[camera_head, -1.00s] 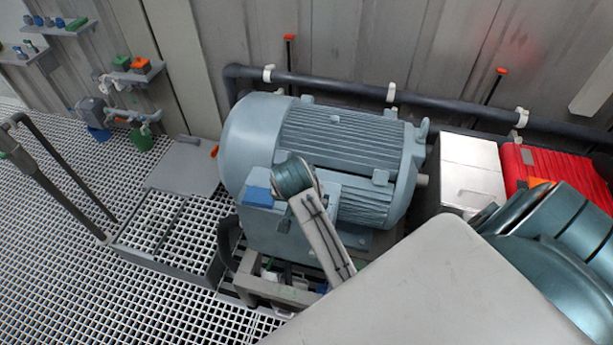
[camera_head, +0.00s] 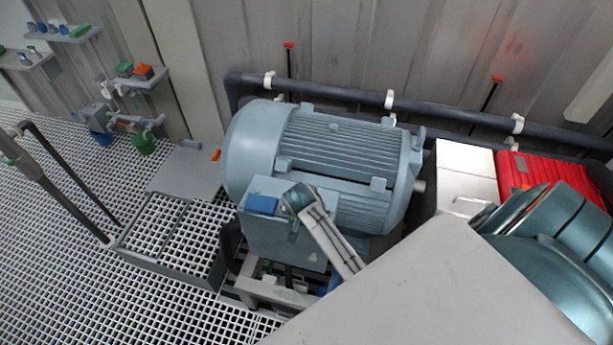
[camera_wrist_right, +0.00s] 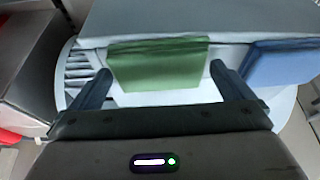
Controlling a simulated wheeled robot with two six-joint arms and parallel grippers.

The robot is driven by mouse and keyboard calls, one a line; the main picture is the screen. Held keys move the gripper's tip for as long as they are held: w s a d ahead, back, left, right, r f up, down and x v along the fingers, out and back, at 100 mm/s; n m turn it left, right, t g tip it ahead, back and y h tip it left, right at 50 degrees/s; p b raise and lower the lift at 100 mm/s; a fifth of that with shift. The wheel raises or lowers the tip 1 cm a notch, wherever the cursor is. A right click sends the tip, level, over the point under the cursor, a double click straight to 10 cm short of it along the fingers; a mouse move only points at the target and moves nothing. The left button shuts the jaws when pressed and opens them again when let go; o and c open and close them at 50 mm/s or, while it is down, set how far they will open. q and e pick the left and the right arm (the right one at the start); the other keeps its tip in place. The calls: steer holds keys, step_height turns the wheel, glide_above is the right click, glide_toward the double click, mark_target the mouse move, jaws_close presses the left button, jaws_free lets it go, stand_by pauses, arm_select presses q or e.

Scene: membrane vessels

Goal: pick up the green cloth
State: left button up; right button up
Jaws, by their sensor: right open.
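In the right wrist view a green cloth (camera_wrist_right: 158,64) hangs over the front edge of a grey surface, its folded front face toward me. My right gripper (camera_wrist_right: 159,72) is open, with one finger on each side of the cloth in the picture. I see nothing held between the fingers. Whether the fingertips reach past the edge is hard to tell. I cannot make out this cloth with certainty in the head view, where the right gripper's fingers are also not visible. My left gripper is in neither view.
A blue cloth (camera_wrist_right: 280,64) hangs to the right of the green one, close to the right finger. In the head view a large grey-blue motor (camera_head: 340,140) stands by the wall, with a dark pipe (camera_head: 335,97) behind it. A red case (camera_head: 545,175) is at right.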

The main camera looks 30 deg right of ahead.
steer(key=c, duration=0.7)
steer(key=shift+r, duration=0.1)
steer(key=shift+r+b, duration=0.55)
steer(key=shift+b, duration=0.1)
steer(key=shift+b+v, duration=0.75)
steer(key=shift+v, duration=0.25)
steer(key=s+a+r+b, duration=0.1)
steer(key=s+a+b, duration=0.1)
steer(key=s, duration=0.5)
steer(key=s+a+b, duration=0.2)
steer(key=s+a, duration=0.1)
steer(key=s, duration=0.4)
steer(key=shift+s+r+b, duration=0.3)
steer(key=shift+r+b, duration=0.1)
